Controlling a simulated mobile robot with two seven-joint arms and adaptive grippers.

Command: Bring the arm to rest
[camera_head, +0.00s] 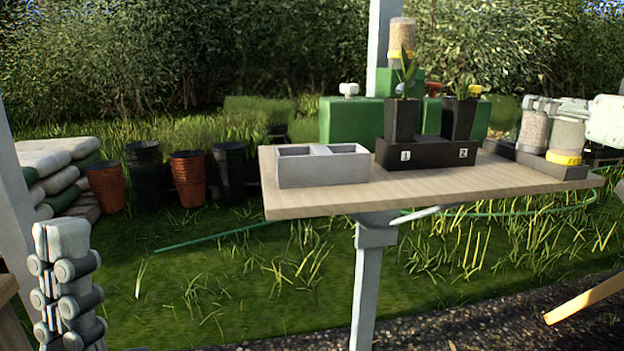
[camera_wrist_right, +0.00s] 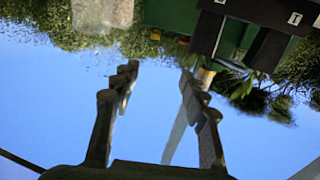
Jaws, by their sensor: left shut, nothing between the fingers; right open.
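My left gripper (camera_head: 62,238) is at the lower left of the head view, pointing up, shut and empty, well apart from the table. My right gripper (camera_head: 532,104) is at the right of the head view, near the jars and partly hidden by them. In the right wrist view its two fingers (camera_wrist_right: 158,78) are spread, with nothing between them but sky and background.
A wooden table (camera_head: 330,203) holds a grey two-compartment tray (camera_head: 320,170), a black numbered rack (camera_head: 425,155) with two potted plants, and inverted jars (camera_head: 568,135) in a dark holder. Green boxes (camera_head: 350,120) stand behind. Pots (camera_head: 187,178) and sacks (camera_head: 45,165) lie left.

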